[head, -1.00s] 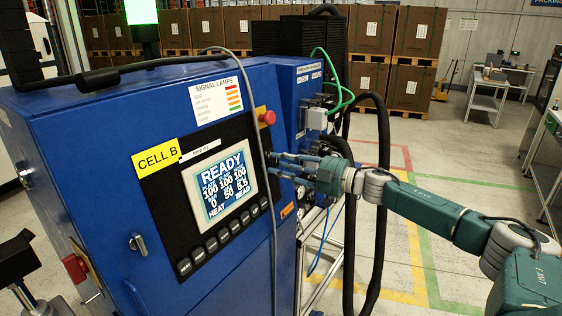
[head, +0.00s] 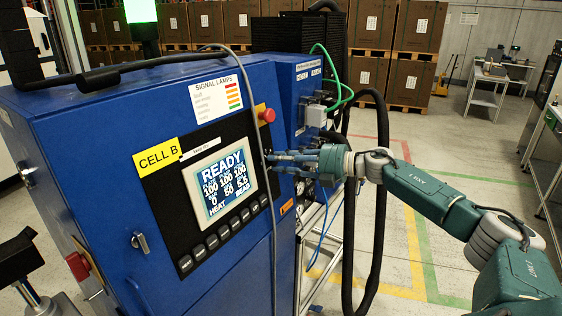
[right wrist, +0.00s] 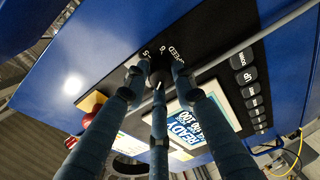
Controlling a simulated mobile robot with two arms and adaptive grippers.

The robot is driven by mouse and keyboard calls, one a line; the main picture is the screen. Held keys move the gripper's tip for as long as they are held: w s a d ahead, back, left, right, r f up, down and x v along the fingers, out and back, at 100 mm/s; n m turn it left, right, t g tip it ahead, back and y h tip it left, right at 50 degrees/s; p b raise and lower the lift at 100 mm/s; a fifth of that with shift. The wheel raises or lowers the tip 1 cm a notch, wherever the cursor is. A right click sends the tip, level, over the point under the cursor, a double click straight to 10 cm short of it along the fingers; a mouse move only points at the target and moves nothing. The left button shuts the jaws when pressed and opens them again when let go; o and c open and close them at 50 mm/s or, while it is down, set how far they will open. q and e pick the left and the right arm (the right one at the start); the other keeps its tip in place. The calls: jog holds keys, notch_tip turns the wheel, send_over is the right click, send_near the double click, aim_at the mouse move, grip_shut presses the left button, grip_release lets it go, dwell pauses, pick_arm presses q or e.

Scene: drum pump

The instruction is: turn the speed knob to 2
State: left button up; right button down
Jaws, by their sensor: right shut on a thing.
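The speed knob (right wrist: 159,74) is dark and sits on the black panel under the word SPEED in the right wrist view. A few white scale marks show beside it; its pointer setting is unreadable. My right gripper (right wrist: 155,76) has its blue-grey fingers closed around the knob, two at the sides and one across the front. In the head view my right gripper (head: 270,159) reaches in from the right to the panel's right edge, and its fingers hide the knob. The display (head: 221,183) reads READY.
A grey cable (head: 273,235) hangs down the blue cabinet (head: 95,160) close to my right fingers. A red button (head: 266,115) sits just above them. A green cable (head: 335,75) and thick black hoses (head: 381,200) run behind my right arm.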

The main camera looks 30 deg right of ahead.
jog(key=shift+f+n, duration=0.3)
jog(key=shift+n, duration=0.4)
jog(key=shift+r, duration=0.1)
jog(key=c, duration=1.4)
grip_release()
jog(key=shift+c, duration=0.2)
jog(key=v, duration=1.2)
jog(key=shift+r, duration=0.2)
jog(key=shift+w+d+f, duration=0.15)
jog(key=shift+w+d, duration=0.05)
